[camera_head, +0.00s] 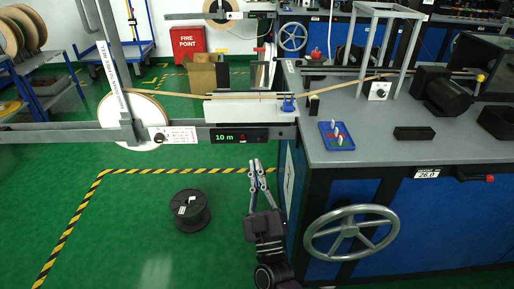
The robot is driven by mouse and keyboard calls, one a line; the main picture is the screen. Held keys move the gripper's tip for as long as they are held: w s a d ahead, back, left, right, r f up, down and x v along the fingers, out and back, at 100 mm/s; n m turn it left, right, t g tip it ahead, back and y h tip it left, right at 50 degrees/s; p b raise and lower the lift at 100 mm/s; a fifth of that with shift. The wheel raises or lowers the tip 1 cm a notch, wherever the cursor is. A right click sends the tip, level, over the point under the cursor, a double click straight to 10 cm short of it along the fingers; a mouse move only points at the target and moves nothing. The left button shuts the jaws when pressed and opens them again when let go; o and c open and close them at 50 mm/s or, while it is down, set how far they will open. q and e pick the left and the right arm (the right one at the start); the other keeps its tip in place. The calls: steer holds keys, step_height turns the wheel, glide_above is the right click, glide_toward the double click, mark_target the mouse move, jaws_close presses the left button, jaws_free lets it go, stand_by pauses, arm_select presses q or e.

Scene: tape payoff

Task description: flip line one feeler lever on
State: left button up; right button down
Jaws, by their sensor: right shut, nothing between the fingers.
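My right gripper (257,162) is shut and empty, pointing up and away from me over the green floor just left of the grey bench. It is below the black display box (240,136) reading "10 m" and apart from it. I cannot tell for certain which part is the line one feeler lever. A small dark knob (159,137) sits on the grey rail beside a white label. A tan tape (270,96) runs from the white reel (132,120) over the guide with a blue clamp (288,104). My left gripper is not in view.
The grey bench (340,180) with a handwheel (351,231) on its front stands close on the right. A blue tray (336,136) with small items lies on it. The floor between is clear.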

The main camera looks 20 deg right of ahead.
mark_target(259, 139)
steer(key=x, duration=1)
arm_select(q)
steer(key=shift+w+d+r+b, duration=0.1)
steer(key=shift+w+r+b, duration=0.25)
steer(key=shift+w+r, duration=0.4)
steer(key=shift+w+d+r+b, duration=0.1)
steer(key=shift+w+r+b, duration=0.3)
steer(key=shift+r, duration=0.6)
arm_select(e)
steer(key=shift+w+d+f, duration=0.1)
steer(key=shift+d+f, duration=0.2)
steer(key=shift+f, duration=0.3)
steer(key=shift+d+f, duration=0.3)
steer(key=shift+f, duration=0.3)
steer(key=shift+w+d+f, duration=0.1)
steer(key=shift+d+f, duration=0.2)
steer(key=shift+f, duration=0.3)
arm_select(q)
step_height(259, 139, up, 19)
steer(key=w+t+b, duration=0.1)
steer(key=b, duration=0.4)
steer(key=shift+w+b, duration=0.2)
steer(key=shift+b, duration=0.2)
arm_select(e)
steer(key=shift+s+f+n+t, duration=0.25)
steer(key=shift+f+t, duration=0.3)
steer(key=shift+t, duration=0.35)
